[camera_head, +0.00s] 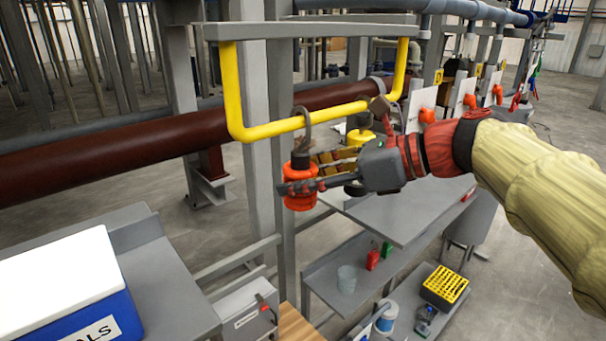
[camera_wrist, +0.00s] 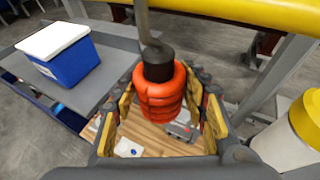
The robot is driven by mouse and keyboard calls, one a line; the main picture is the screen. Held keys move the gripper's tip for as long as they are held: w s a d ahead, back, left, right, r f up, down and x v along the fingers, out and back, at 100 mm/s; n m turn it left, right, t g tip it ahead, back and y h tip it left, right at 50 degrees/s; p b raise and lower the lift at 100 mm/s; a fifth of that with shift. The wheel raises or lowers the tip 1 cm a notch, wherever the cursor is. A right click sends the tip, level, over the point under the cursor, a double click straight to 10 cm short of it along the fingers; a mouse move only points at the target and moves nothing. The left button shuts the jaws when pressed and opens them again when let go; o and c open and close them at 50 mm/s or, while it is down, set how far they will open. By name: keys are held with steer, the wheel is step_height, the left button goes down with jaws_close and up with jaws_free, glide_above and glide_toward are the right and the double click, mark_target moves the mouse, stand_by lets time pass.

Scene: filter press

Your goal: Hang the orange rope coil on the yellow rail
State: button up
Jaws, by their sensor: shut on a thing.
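The orange rope coil (camera_head: 300,187) has a dark cap and a grey hook (camera_head: 304,119) on top. In the head view the hook's curve is at the yellow rail (camera_head: 287,126) and appears to pass over it; I cannot tell if it bears weight. My gripper (camera_head: 310,184) is at the coil from the right, with its fingers either side of it. In the wrist view the coil (camera_wrist: 160,95) sits upright between the fingers (camera_wrist: 163,105), and the yellow rail (camera_wrist: 250,12) crosses the top. The hook's top is out of the wrist view.
A grey beam (camera_head: 310,29) carries the rail. A dark red pipe (camera_head: 90,155) runs behind. A blue box with a white lid (camera_head: 60,290) stands on a grey bench at lower left.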

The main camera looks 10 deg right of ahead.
steer(key=shift+f, duration=0.1)
steer(key=o, duration=1.5)
